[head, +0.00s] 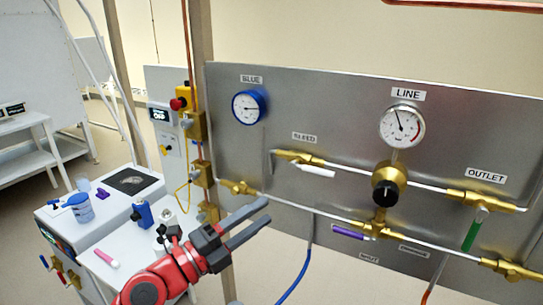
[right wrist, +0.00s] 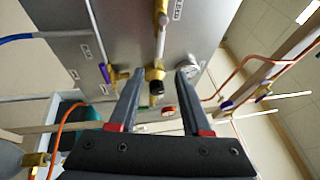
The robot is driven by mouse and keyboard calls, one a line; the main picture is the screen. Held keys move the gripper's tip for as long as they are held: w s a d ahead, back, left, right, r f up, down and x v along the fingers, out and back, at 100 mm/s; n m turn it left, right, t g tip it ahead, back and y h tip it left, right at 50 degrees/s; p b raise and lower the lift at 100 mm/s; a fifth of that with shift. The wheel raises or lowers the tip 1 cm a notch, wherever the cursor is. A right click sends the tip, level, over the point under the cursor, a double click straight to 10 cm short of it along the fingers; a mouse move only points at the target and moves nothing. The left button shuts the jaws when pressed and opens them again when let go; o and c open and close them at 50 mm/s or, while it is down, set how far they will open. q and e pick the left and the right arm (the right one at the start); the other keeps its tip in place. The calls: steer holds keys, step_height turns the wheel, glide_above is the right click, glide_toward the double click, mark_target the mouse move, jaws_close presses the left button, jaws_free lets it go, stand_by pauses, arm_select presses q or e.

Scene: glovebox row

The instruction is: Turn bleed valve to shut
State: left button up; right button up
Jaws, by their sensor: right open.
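The bleed valve is a brass fitting with a white lever (head: 317,170), under the BLEED label (head: 304,137) on the metal panel in the head view. The lever points right and slightly down, nearly along the pipe. My right gripper (head: 268,212) is in front of the panel, below and left of the lever, apart from it in the picture. Its two fingers are spread with nothing between them. The fingers also show in the right wrist view (right wrist: 158,75), with the panel beyond. I cannot tell for sure which fitting there is the bleed valve. My left gripper is not in view.
The panel (head: 350,100) carries a LINE gauge (head: 402,126), a blue gauge (head: 249,107), a black-knobbed regulator (head: 385,190), a purple lever (head: 348,232) and a green outlet lever (head: 473,232). A blue hose (head: 297,277) hangs below. A white bench (head: 125,222) with small items stands left.

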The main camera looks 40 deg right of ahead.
mark_target(318, 174)
steer(key=p+x, duration=0.5)
steer(key=x, duration=1.2)
steer(key=shift+d, duration=0.2)
steer(key=shift+c, duration=0.2)
jaws_close()
stand_by(0.5)
